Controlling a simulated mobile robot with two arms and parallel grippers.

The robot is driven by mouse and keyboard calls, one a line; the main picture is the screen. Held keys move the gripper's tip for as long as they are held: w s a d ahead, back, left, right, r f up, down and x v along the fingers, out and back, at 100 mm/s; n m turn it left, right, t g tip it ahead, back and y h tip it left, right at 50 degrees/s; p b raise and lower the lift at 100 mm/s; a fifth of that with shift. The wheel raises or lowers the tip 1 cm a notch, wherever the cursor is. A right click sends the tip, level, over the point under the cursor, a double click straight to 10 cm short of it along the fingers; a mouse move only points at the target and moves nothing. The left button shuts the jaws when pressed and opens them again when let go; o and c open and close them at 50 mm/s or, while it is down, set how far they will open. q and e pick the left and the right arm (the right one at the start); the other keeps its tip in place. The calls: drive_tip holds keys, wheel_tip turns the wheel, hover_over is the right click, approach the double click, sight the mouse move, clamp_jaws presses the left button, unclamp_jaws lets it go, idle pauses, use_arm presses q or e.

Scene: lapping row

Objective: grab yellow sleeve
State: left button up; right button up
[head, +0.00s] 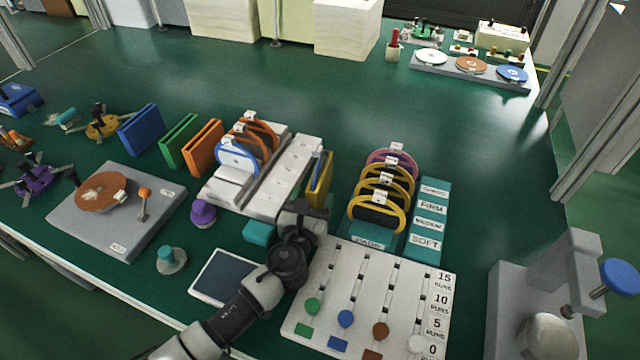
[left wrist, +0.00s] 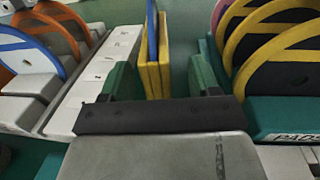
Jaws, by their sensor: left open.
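The yellow sleeve (head: 319,180) stands upright on the green bench, just right of the white slotted rack, with blue showing in it. It also shows in the left wrist view (left wrist: 150,78), edge-on between the fingers. My left gripper (head: 304,208) is open, just on the near side of the sleeve. In the left wrist view its two green-faced fingers (left wrist: 163,84) stand on either side of the sleeve's near end. A gap shows on the right side; contact on the left side is unclear. My right gripper is not in view.
An orange sleeve (head: 203,148), a green sleeve (head: 180,141) and a blue sleeve (head: 141,130) stand left of the white rack (head: 292,178). A teal rack (head: 414,249) of yellow-rimmed discs stands to the right. A white slider board (head: 330,270) lies in front.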

sight(316, 187)
use_arm(q)
drive_tip(key=x, duration=0.4)
drive_tip(key=shift+w+a+f, duration=0.15)
drive_tip(key=shift+a, duration=0.05)
drive_tip(key=c, duration=1)
